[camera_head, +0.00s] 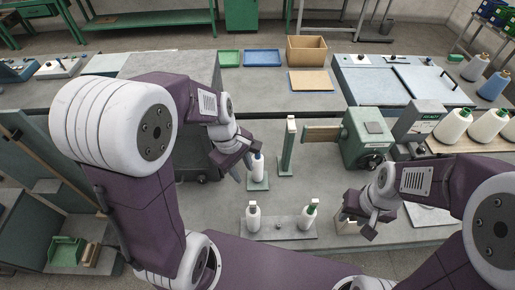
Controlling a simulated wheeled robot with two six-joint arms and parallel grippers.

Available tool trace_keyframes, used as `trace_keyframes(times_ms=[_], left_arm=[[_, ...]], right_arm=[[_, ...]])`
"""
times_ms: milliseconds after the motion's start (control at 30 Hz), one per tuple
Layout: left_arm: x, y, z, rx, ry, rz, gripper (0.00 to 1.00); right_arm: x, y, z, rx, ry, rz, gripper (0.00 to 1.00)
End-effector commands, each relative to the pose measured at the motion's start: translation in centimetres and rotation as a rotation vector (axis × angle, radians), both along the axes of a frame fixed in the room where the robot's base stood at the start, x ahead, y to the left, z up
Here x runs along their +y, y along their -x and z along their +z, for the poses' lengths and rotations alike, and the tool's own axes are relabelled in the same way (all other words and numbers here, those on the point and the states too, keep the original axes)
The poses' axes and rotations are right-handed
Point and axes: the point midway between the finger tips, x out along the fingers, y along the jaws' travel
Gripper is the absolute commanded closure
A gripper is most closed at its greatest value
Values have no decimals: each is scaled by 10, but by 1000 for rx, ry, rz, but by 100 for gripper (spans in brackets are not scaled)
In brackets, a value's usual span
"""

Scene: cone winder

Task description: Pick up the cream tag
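A small cream piece (346,227) shows at the bench's front, just left of and below my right gripper (362,222). It may be the cream tag, but it is partly covered and too small to tell. I cannot tell whether the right fingers touch it or how far apart they are. My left gripper (244,171) points down beside a white bobbin (257,168) on a green base, left of the green post. Its fingers look spread, and the bobbin stands close to the right one; contact is unclear.
A grey plate (280,229) holds two white bobbins between the grippers. A green post (288,148) and a green machine (366,138) stand behind. Large white cones (453,126) stand at right. Green and blue trays (262,58) and a cardboard box (306,50) lie at the back.

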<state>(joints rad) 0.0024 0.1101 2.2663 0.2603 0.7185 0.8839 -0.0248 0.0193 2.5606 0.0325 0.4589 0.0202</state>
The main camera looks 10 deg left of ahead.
Motion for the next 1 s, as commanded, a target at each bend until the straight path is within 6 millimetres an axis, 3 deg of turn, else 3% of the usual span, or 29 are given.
trace_keyframes(times_ms=[33, 100, 233, 433, 700, 867, 1000], left_arm=[[-4, -31, 26, 41, 77, 239, 64], [-4, -70, 46, 105, 180, 512, 64], [17, -119, 58, 137, 273, 700, 64], [34, -116, 43, 169, 267, 745, 64], [19, -119, 11, 172, 265, 741, 64], [17, -120, 6, 167, 265, 740, 64], [3, -122, -12, 172, 264, 738, 64]], right_arm=[[0, 0, 18, -1, 0, 0, 64], [0, 0, 31, -1, 0, 0, 64], [0, 0, 50, -1, 0, 0, 64], [0, 0, 53, -1, 0, 0, 64], [0, 0, 59, -1, 0, 0, 64], [0, 0, 59, -1, 0, 0, 64], [0, 0, 69, -1, 0, 0, 64]])
